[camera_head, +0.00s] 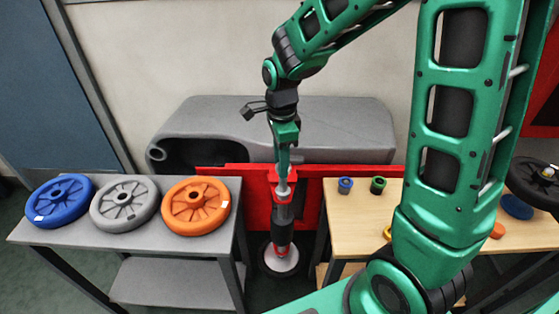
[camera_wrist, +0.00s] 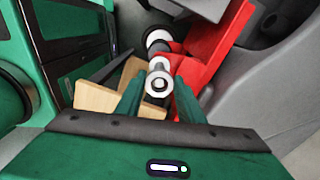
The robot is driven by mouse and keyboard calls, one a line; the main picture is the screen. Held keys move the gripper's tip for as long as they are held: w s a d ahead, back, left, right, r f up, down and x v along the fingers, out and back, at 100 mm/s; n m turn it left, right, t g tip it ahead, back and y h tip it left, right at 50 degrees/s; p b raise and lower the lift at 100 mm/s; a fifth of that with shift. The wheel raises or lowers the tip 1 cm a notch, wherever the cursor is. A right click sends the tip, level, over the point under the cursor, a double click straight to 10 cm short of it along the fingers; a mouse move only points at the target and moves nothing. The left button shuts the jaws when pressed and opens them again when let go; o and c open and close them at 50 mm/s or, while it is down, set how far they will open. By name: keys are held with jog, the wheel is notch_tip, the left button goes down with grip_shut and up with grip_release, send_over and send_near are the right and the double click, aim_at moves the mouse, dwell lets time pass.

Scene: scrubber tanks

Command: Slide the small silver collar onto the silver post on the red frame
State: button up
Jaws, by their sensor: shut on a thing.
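The small silver collar (camera_wrist: 150,89) is a pale ring between my fingertips in the wrist view. My gripper (camera_head: 283,178) points down over the red frame (camera_head: 258,208) and is shut on the collar. The silver post (camera_wrist: 160,84) seems to show as the round end inside the ring, in line with it. I cannot tell how far the collar is around the post. In the head view my fingers hide most of the collar. The red frame (camera_wrist: 212,45) rises just behind and right of my fingers in the wrist view.
A grey table (camera_head: 75,240) at left holds blue (camera_head: 60,200), grey (camera_head: 125,205) and orange (camera_head: 196,204) wheels. A wooden table (camera_head: 355,225) at right holds a blue collar (camera_head: 345,185) and a green collar (camera_head: 378,185). A grey tank (camera_head: 340,130) stands behind.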

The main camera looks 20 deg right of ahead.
jog(key=shift+f, duration=0.15)
jog(key=shift+f, duration=0.8)
jog(key=o, duration=1.2)
jog(key=shift+r, duration=1.55)
notch_tip(320, 180, up, 7)
dwell(0.3)
dwell(0.7)
